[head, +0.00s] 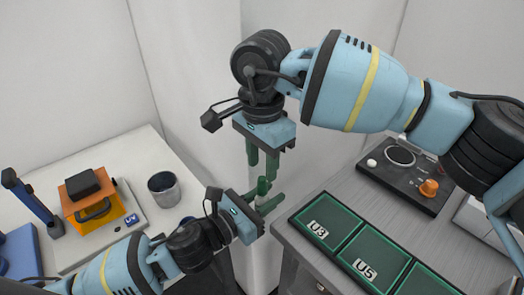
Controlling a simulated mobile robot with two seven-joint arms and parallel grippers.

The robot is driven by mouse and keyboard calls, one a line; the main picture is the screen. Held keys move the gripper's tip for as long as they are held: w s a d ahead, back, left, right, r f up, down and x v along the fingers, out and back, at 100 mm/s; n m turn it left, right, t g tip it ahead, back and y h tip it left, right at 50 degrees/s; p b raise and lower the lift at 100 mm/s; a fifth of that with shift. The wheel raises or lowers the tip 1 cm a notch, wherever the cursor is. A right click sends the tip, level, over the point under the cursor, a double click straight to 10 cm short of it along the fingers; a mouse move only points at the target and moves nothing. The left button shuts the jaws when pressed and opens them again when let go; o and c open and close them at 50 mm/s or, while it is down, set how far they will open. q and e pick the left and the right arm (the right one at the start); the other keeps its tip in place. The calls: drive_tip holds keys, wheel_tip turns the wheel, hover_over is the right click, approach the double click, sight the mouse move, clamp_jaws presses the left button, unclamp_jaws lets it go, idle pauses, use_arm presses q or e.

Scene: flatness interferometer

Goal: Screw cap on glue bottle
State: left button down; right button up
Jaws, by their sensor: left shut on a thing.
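My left gripper (266,199) is low in the middle of the head view, its green fingers pointing right and slightly up. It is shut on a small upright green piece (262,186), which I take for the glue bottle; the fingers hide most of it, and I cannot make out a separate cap. My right gripper (262,160) is straight above, pointing down. Its two green fingers are apart, with pale wall showing between them and nothing visible in the gap. Its fingertips are just above the green piece; I cannot tell whether they touch.
A white table (125,160) at left holds an orange box (95,208) and a grey cup (164,190). A grey bench (440,232) at right holds green-edged trays marked U3 (328,222) and U5 (372,258), and a dark instrument panel (405,178). A gap separates the two tables.

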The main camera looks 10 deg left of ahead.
sight(262, 178)
drive_tip(key=shift+f, duration=2.95)
drive_tip(key=shift+c, duration=0.4)
clamp_jaws()
drive_tip(key=shift+o, duration=1)
unclamp_jaws()
drive_tip(key=shift+r, duration=0.15)
wheel_tip(262, 178, up, 12)
